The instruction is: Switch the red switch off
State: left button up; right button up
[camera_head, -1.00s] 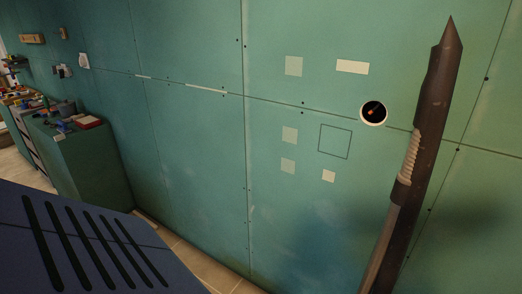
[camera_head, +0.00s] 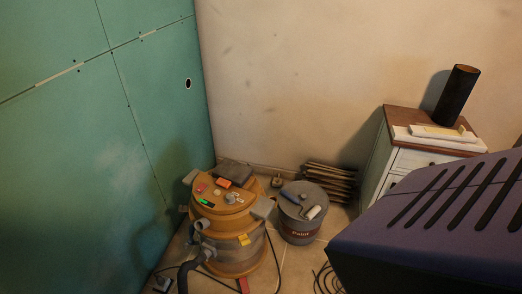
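An orange-and-grey canister vacuum (camera_head: 230,238) stands on the floor near the corner. Its top carries a small reddish spot (camera_head: 201,188), an orange-red block (camera_head: 224,183) and a small green patch (camera_head: 205,202). They are too small for me to tell whether one of them is the red switch or which way a switch is set. Neither of my grippers is in view.
A grey paint bucket (camera_head: 302,222) with a roller on its lid stands right of the vacuum. A white cabinet (camera_head: 403,160) with a brown top bears a dark cylinder (camera_head: 457,95). Green plasterboard (camera_head: 85,150) fills the left, and a hose lies on the floor.

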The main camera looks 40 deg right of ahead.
aim_at(202, 186)
jog(key=z, duration=1.05)
